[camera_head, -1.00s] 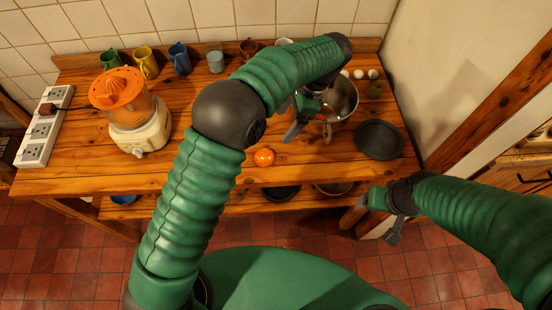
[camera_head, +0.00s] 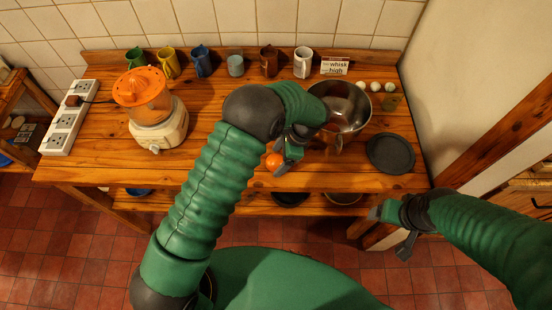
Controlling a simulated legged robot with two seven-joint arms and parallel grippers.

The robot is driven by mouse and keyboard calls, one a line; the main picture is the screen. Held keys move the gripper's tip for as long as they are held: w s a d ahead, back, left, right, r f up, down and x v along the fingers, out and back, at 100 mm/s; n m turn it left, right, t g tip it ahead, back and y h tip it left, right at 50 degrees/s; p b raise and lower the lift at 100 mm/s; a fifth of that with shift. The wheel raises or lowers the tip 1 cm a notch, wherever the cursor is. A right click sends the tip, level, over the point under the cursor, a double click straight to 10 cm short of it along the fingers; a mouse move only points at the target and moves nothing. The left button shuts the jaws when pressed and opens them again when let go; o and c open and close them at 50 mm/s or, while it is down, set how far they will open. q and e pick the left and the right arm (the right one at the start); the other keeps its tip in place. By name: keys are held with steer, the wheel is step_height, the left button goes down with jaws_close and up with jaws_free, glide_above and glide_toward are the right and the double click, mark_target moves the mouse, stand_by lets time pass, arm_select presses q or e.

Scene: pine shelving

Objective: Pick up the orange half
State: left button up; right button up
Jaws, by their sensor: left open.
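The orange half (camera_head: 274,161) lies on the wooden shelf top near its front edge, in the middle of the head view. My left gripper (camera_head: 283,163) is open right at the orange half, with a finger just to its right and partly over it. I cannot tell whether the finger touches it. My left wrist hides part of the shelf behind. My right gripper (camera_head: 390,228) hangs low at the right, in front of the shelf and away from the orange; its fingers look spread apart.
An orange-topped juicer (camera_head: 155,120) stands at the left, beside a white power strip (camera_head: 66,122). Several mugs (camera_head: 202,61) line the back. A steel bowl (camera_head: 345,104) and a dark plate (camera_head: 390,154) are at the right. The front strip left of the orange is clear.

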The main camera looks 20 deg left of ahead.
arm_select(q)
steer(key=shift+d, duration=0.15)
steer(key=shift+a+f, duration=0.1)
steer(key=shift+a, duration=0.3)
steer(key=c, duration=1.1)
steer(key=shift+d, duration=0.1)
steer(key=c, duration=0.4)
steer(key=shift+o, duration=0.2)
steer(key=shift+d, duration=0.15)
